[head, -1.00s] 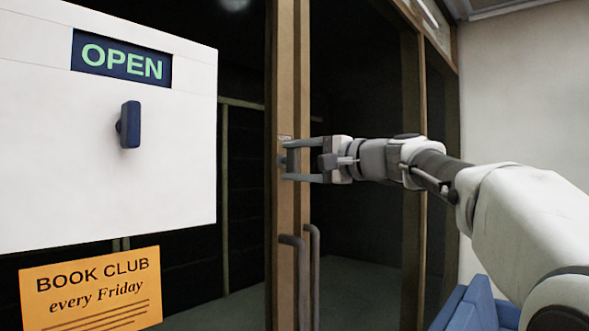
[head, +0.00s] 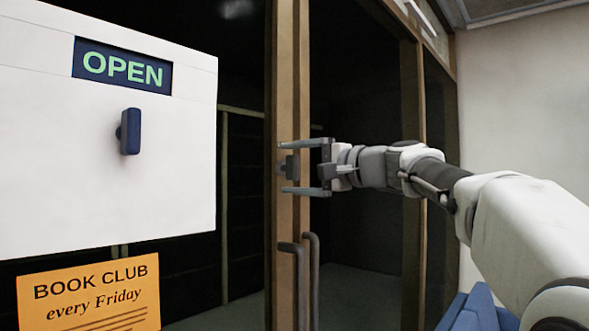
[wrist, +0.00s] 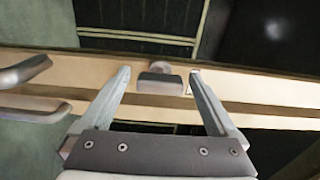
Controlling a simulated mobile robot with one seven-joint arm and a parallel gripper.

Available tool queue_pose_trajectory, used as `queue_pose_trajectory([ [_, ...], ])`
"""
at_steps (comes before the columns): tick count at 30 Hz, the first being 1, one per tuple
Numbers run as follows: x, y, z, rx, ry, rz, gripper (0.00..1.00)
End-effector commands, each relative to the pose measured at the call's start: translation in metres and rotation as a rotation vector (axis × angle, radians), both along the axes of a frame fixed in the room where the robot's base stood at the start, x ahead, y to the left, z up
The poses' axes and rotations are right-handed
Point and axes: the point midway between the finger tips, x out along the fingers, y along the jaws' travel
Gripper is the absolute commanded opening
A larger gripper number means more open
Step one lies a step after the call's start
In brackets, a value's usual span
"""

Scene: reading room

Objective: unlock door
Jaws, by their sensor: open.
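The door's lock knob (head: 291,167) is a small dark grey piece on the wooden stile (head: 285,90) of the glazed door. In the wrist view the knob (wrist: 160,82) is a short block lying lengthwise along the stile's picture direction, between the fingertips. My gripper (head: 284,167) is open, one finger above and one below the knob in the head view. In the wrist view my gripper (wrist: 160,76) shows a gap between each finger and the knob. I cannot tell whether the lock is locked or unlocked.
Two bar handles (head: 314,280) stand below the lock, close under my gripper. A white board (head: 60,180) at left carries an OPEN sign (head: 123,66) and a blue knob (head: 130,131). An orange Book Club notice (head: 90,293) hangs below. Something blue (head: 478,310) is at lower right.

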Motion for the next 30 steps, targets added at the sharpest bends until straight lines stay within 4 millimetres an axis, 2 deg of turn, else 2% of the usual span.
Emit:
queue_pose_trajectory([
  [4, -0.003, -0.004, 0.0, -0.001, -0.001, -0.001, 0.95],
  [8, -0.013, -0.018, 0.0, 0.0, -0.001, -0.003, 0.95],
  [21, -0.078, -0.101, 0.001, 0.001, -0.001, -0.005, 0.95],
  [27, -0.098, -0.127, 0.0, 0.0, 0.0, -0.003, 0.95],
  [30, -0.104, -0.134, 0.0, 0.0, 0.0, -0.001, 0.95],
])
